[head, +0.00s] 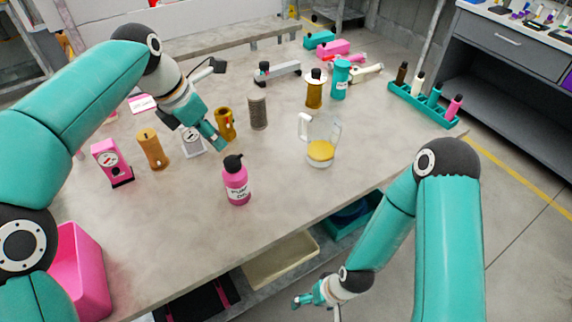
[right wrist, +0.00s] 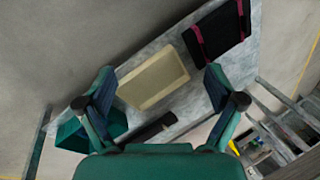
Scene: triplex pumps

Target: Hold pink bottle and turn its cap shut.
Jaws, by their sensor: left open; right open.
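The pink bottle (head: 237,184) stands upright near the front of the grey table in the head view, with a black cap (head: 232,163) on its neck. How tightly the cap sits cannot be told. My left gripper (head: 214,142) is open and empty, above the table just behind and to the left of the bottle, apart from it. My right gripper (head: 312,300) is low, in front of the table's front edge, well away from the bottle. In the right wrist view the right gripper's fingers (right wrist: 160,95) are spread, with nothing between them.
A glass jug (head: 321,140) with yellow liquid stands right of the bottle. A cream tray (head: 280,258) lies on the shelf below. The tabletop around the bottle's front is clear.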

